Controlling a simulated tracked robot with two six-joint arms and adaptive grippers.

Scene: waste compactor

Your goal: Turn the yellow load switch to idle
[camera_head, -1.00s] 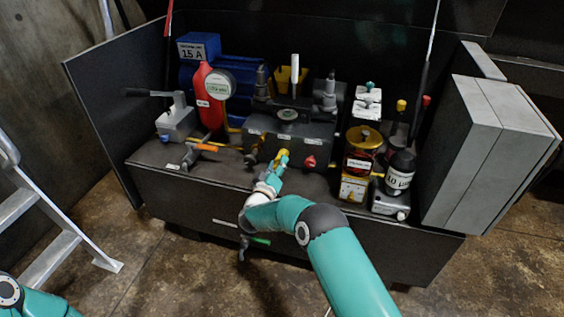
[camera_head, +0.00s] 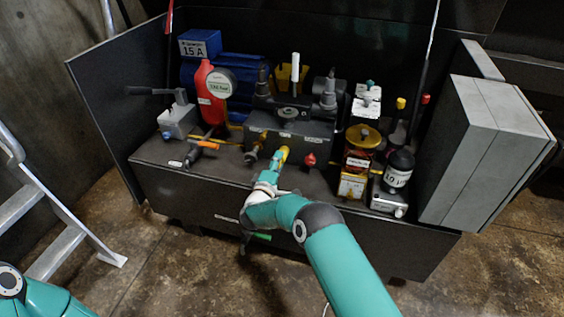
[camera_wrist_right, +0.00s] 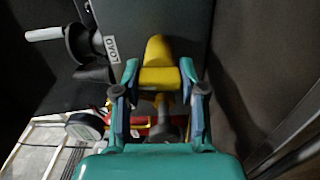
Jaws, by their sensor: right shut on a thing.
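The yellow load switch (camera_head: 284,153) is on the front face of the dark valve block (camera_head: 309,154) in the middle of the bench. In the right wrist view the switch (camera_wrist_right: 156,66) is a thick yellow knob beside a white label that seems to read LOAD. My right gripper (camera_head: 277,164) reaches it from the front. In the wrist view its two fingers (camera_wrist_right: 159,78) are closed on the sides of the yellow knob. The knob's tip sticks out past the fingers. Only a link of my left arm shows at the lower left, and its gripper is out of view.
A red knob (camera_head: 310,160) sits right of the switch, and a dark valve (camera_head: 254,151) left of it. An orange-handled valve (camera_head: 207,145), a red bottle (camera_head: 212,105) and a yellow-topped device (camera_head: 363,138) stand nearby. A grey box (camera_head: 485,140) bounds the right side.

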